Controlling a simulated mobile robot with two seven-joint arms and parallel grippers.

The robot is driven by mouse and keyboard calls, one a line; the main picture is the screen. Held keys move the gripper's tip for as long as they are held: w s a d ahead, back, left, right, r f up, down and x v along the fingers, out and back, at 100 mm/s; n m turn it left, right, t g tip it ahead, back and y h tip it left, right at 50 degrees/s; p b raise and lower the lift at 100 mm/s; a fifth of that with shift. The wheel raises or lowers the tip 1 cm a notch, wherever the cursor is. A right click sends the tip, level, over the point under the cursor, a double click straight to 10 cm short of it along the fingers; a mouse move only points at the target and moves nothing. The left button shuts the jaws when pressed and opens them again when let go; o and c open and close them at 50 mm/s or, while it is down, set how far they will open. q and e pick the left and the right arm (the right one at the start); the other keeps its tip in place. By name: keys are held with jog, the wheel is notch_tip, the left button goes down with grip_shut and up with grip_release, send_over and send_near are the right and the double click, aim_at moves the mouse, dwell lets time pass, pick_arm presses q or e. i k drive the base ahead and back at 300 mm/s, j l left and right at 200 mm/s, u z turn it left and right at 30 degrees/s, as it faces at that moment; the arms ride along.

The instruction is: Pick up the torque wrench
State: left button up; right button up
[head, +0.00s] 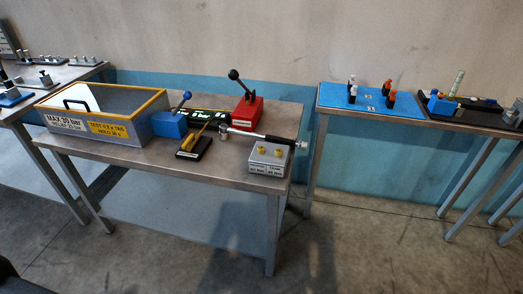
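The torque wrench (262,135) appears to be the long tool with a silver shaft and black parts near the right end of the middle table (235,185). It lies roughly left to right, its left end near a black pad and its right end by the back of a grey block (268,159). Whether it rests on the block or behind it, I cannot tell. Neither of my grippers shows in the head view.
A red box with a black lever (247,112) stands behind the wrench. A blue box with a lever (170,124), a black pad with a yellow item (194,146) and a yellow-rimmed bin (125,142) are to the left. A right table (312,133) stands apart; floor is clear in front.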

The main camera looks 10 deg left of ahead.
aim_at(224, 130)
jog(key=i+u, duration=0.1)
jog(key=u, duration=0.35)
jog(key=i+l+u, duration=0.1)
jog(key=u, duration=0.4)
jog(key=i+l, duration=0.1)
jog(key=l, duration=0.3)
jog(key=l+u, duration=0.1)
jog(key=l, duration=0.3)
jog(key=i+l+z, duration=0.1)
jog(key=l+z, duration=0.3)
jog(key=l, duration=0.1)
